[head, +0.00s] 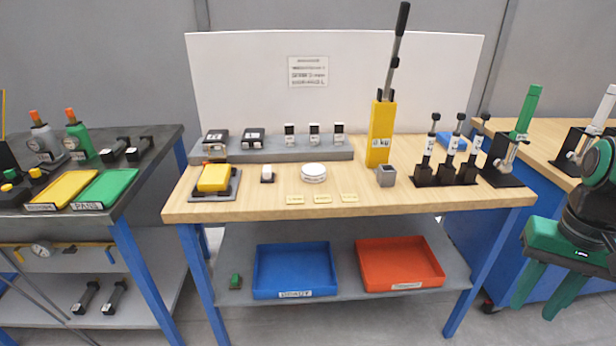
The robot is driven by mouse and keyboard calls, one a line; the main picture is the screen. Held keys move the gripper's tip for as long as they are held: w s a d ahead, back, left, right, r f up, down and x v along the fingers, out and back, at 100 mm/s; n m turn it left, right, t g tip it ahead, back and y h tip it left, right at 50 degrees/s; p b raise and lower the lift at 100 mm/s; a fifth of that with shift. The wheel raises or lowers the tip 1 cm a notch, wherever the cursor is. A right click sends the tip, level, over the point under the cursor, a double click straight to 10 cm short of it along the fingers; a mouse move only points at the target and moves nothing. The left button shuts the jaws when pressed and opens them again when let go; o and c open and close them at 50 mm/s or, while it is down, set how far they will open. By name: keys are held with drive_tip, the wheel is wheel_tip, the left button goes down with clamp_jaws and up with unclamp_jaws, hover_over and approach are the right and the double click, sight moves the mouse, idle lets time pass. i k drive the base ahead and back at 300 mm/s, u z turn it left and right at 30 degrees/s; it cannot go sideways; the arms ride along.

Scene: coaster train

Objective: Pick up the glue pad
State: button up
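No label that I can read names the glue pad. A yellow block (214,177) lies on a dark grey plate (203,196) at the left of the wooden bench top. A small white-topped block (267,173) and a round white disc (313,173) sit to its right. I cannot tell which of these, if any, is the glue pad. My green gripper (532,311) hangs at the far right, in front of the blue side bench and well away from these things. Its two fingers point down, apart, with nothing between them.
A yellow lever press (381,133), a grey cube (385,176) and several black-based holders stand on the bench's right half. A grey shelf strip (280,152) runs along the back. Blue (294,270) and red (399,263) bins sit below. Another bench with trays (107,188) is at left.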

sight(268, 177)
drive_tip(key=k, duration=0.55)
drive_tip(key=u, duration=0.4)
drive_tip(key=i, duration=1.8)
drive_tip(key=z, duration=0.35)
